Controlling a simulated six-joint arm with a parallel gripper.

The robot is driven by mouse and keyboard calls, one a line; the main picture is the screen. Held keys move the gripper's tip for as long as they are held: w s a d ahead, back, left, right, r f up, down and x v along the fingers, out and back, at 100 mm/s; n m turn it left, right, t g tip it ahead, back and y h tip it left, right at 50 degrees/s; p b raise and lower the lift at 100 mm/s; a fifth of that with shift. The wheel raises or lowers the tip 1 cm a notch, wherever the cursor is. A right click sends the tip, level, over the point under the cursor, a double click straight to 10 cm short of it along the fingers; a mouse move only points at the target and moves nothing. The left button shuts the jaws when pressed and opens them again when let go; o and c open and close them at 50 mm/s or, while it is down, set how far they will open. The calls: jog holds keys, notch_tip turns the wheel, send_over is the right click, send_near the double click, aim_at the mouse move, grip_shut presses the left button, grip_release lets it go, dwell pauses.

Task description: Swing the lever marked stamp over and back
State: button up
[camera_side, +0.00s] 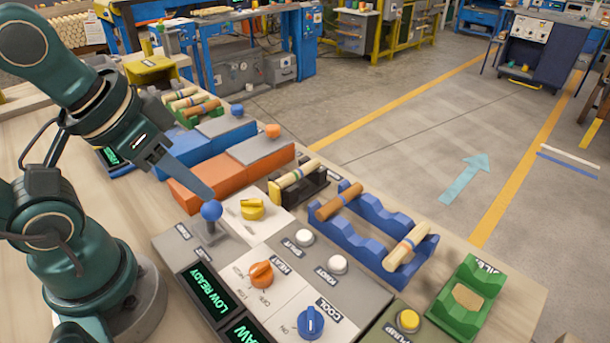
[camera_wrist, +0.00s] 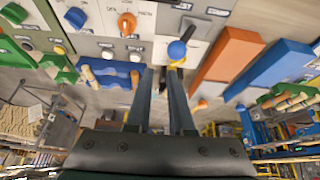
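The lever (camera_side: 211,212) has a blue ball on top of a short grey stick and stands roughly upright on a grey panel. The label beside it is too small to read clearly. In the wrist view, the lever's blue ball (camera_wrist: 177,50) is just beyond the tip of the right-hand finger. My gripper (camera_side: 208,194) reaches down from the upper left, with its fingertips close to the ball. Whether they touch it cannot be told. The wrist view shows my gripper (camera_wrist: 160,70) with its two long fingers apart and nothing between them.
A yellow knob (camera_side: 252,209) stands right of the lever; an orange knob (camera_side: 261,274) and blue knob (camera_side: 311,321) are nearer. An orange block (camera_side: 205,181) lies behind. A blue rack (camera_side: 360,232) holds wooden spindles. A display (camera_side: 208,292) reads LOW READY.

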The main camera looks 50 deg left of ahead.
aim_at(212, 220)
jog(key=r+n, duration=0.1)
jog(key=r+n+g, duration=0.1)
jog(key=r, duration=0.1)
jog(key=shift+s+a+r, duration=0.1)
jog(key=shift+a, duration=0.1)
grip_shut()
jog(key=w+d+r+g+y, duration=0.1)
jog(key=w+d+g+y, duration=0.2)
jog(key=w+d+g, duration=0.2)
jog(key=d, duration=0.3)
jog(key=shift+d+m+y, duration=0.25)
jog(key=shift+m+y, duration=0.05)
jog(key=shift+m, duration=0.1)
jog(key=shift+f, duration=0.1)
jog(key=s+a+f, duration=0.1)
jog(key=a+f, duration=0.6)
jog(key=f, duration=0.2)
jog(key=shift+s+f, duration=0.25)
jog(key=shift+f, duration=0.15)
